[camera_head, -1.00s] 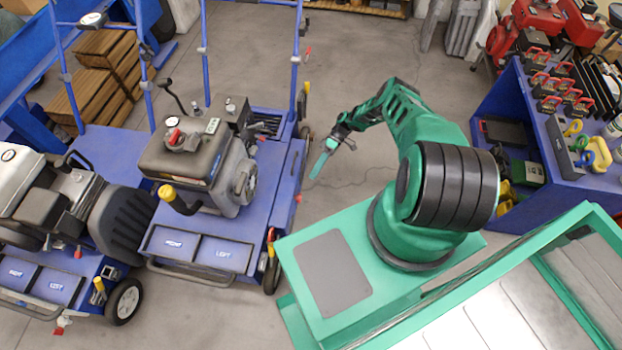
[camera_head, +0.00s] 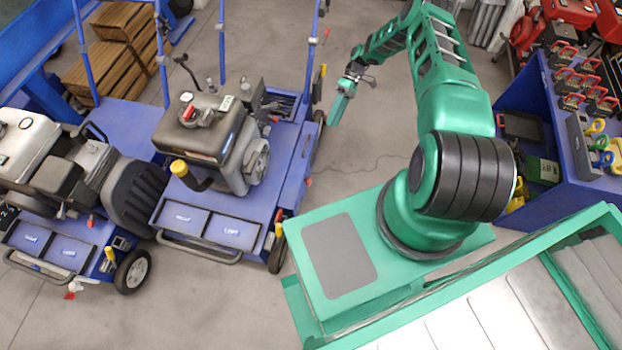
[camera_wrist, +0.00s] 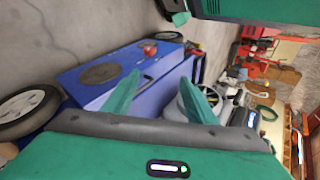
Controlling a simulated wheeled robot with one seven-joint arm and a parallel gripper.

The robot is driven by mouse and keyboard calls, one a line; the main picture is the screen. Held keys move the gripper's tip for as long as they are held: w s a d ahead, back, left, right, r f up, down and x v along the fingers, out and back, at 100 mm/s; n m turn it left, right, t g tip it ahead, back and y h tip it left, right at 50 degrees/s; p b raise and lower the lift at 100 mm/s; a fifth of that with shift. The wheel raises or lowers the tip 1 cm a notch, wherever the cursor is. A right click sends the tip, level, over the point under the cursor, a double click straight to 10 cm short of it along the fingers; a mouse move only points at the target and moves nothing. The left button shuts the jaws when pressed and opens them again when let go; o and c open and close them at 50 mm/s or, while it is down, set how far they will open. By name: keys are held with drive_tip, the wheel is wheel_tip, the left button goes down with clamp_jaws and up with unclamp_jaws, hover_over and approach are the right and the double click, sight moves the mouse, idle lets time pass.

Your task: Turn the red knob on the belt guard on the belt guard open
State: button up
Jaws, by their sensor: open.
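In the wrist view, a small red knob (camera_wrist: 149,49) sits on the face of a blue housing (camera_wrist: 125,62), which I take to be the belt guard. A dark round plate (camera_wrist: 99,74) is beside the knob. My gripper (camera_wrist: 160,77) is open and empty, its green fingers spread short of the housing, with the knob beyond them. In the head view, my gripper (camera_head: 340,106) hangs above the floor to the right of the middle blue aerator (camera_head: 285,160). A tiny red spot (camera_head: 309,181) shows on that machine's right side; I cannot tell if it is the knob.
Another blue machine (camera_head: 60,235) stands at the left. A blue tool bench (camera_head: 545,205) is at the right. In the wrist view, a wheel (camera_wrist: 22,108) is at the left and an engine (camera_wrist: 192,102) lies behind the right finger. Grey floor (camera_head: 360,180) is clear beneath my gripper.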

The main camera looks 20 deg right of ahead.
drive_tip(key=s+d+r+m+t+h, duration=0.1)
drive_tip(key=s+d+r+m+h, duration=0.15)
drive_tip(key=r, duration=1.45)
drive_tip(key=s+d+r+m+t+h, duration=0.1)
drive_tip(key=d+r+m+h, duration=0.2)
drive_tip(key=r, duration=1.4)
drive_tip(key=s+d+r+m+t+h, duration=0.1)
drive_tip(key=s+r+m, duration=0.1)
drive_tip(key=s+r, duration=0.85)
drive_tip(key=s+a+r+m+t+h, duration=0.1)
drive_tip(key=s+r+m, duration=0.15)
drive_tip(key=s, duration=0.45)
drive_tip(key=s+a+r+m+t+h, duration=0.1)
drive_tip(key=s+r+t, duration=0.1)
drive_tip(key=s+r, duration=0.35)
drive_tip(key=w+a+f+n+t, duration=0.1)
drive_tip(key=w+f+n, duration=0.2)
drive_tip(key=w+f, duration=0.45)
drive_tip(key=w+a+f+n, duration=0.1)
drive_tip(key=w+f+n, duration=0.3)
drive_tip(key=f, duration=0.7)
drive_tip(key=n+t+y, duration=0.2)
drive_tip(key=n+y, duration=0.2)
drive_tip(key=n, duration=0.4)
approach(308, 181)
drive_tip(key=x, duration=0.6)
drive_tip(key=d+x, duration=0.1)
drive_tip(key=x, duration=0.2)
drive_tip(key=shift+w+f, duration=0.25)
drive_tip(key=shift+f, duration=0.05)
